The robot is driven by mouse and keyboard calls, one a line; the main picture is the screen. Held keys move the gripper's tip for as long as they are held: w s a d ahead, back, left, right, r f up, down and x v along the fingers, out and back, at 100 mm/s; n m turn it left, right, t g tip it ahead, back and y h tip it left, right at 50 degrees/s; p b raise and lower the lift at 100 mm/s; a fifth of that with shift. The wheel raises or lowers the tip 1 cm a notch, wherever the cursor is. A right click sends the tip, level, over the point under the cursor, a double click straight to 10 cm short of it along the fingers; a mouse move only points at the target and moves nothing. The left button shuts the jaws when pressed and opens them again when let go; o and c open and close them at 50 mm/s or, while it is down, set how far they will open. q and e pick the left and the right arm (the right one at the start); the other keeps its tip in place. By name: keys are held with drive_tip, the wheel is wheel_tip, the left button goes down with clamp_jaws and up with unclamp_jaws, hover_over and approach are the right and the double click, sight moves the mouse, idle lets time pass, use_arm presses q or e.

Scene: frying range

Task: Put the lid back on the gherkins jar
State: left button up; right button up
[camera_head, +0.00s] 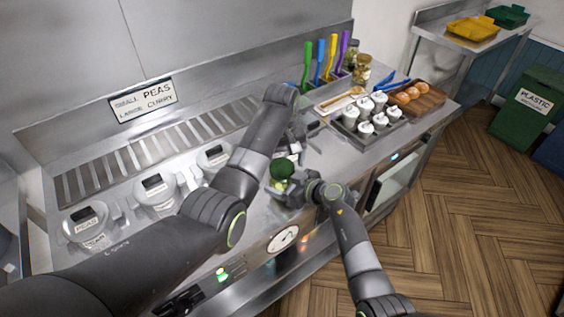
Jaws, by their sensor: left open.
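A dark green round lid-like piece (282,168) shows near the front of the steel counter. A paler green part, perhaps the gherkins jar (279,185), shows just below it; I cannot tell whether the two are touching or seated. My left gripper (291,150) points down just above and behind the green piece, open, partly hidden by my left arm. My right gripper (297,192) reaches in from the right beside the pale green part. Its fingers are too small and covered to tell whether they hold it.
Lidded steel wells (157,192) line the counter at left. White-topped pots stand in a tray (386,138) at right, near a wooden board (428,104) with round orange-brown items. Glass jars (361,70) and coloured-handled utensils (333,56) stand at the back.

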use_arm(q)
drive_tip(key=shift+r, duration=1.9)
drive_tip(key=shift+o, duration=0.4)
drive_tip(key=o, duration=0.3)
use_arm(e)
drive_tip(key=o, duration=1.9)
drive_tip(key=shift+o, duration=0.2)
use_arm(q)
drive_tip(key=shift+r, duration=0.1)
use_arm(e)
drive_tip(key=shift+s+d+r, duration=0.25)
drive_tip(key=shift+s+d, duration=0.05)
drive_tip(key=shift+d, duration=0.1)
drive_tip(key=v, duration=1.6)
drive_tip(key=shift+s, duration=0.2)
